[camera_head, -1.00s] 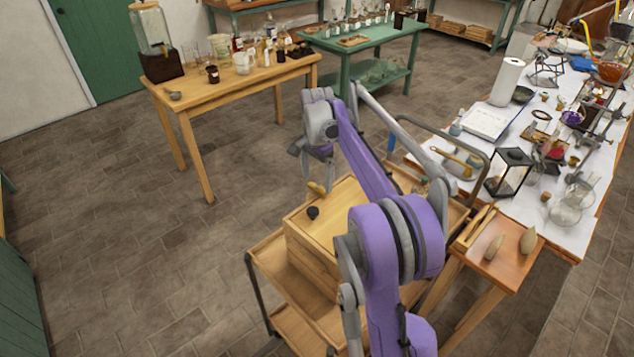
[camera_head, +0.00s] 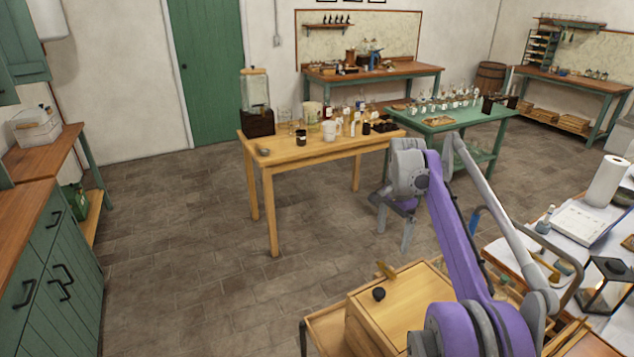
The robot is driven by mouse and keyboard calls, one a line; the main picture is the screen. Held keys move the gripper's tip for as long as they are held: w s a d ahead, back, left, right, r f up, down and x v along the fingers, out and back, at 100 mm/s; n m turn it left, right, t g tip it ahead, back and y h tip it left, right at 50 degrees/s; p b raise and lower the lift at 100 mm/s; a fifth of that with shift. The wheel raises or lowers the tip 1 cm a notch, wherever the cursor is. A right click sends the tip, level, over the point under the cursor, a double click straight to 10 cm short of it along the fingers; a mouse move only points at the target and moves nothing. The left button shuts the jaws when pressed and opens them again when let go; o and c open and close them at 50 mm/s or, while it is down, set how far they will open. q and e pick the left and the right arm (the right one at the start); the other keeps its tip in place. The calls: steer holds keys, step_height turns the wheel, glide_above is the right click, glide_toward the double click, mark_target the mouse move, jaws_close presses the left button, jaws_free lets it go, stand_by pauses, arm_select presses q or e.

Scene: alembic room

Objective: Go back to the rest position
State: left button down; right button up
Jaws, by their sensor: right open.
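My right gripper (camera_head: 394,228) shows in the head view at the end of my purple and grey right arm. Its fingers point down, open and with nothing between them. It hangs in the air above and behind a wooden box (camera_head: 408,306) on a cart. A small black knob or cup (camera_head: 379,294) and a small yellowish-brown piece (camera_head: 386,270) sit on the top of the box. My left gripper is not in view.
A wooden table (camera_head: 290,152) with a drink dispenser (camera_head: 256,103) and jars stands ahead. A green table (camera_head: 450,124) with glassware is behind the arm. A white-topped bench (camera_head: 506,252) with a lantern (camera_head: 606,284) is at right, green cabinets (camera_head: 52,275) at left. The floor between is clear.

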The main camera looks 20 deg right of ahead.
steer(key=s+a+f+n+t, duration=0.1)
steer(key=s+a+n+t, duration=0.1)
steer(key=s+a+n, duration=0.45)
steer(key=s+a+f+n+t, duration=0.15)
steer(key=s+a, duration=0.25)
steer(key=a, duration=0.5)
steer(key=s+a+f+n+t, duration=0.2)
steer(key=s+a+f+n, duration=0.6)
steer(key=s+f, duration=0.3)
steer(key=s+a, duration=0.1)
steer(key=s, duration=0.2)
steer(key=shift+a+n, duration=0.15)
steer(key=shift+n, duration=0.25)
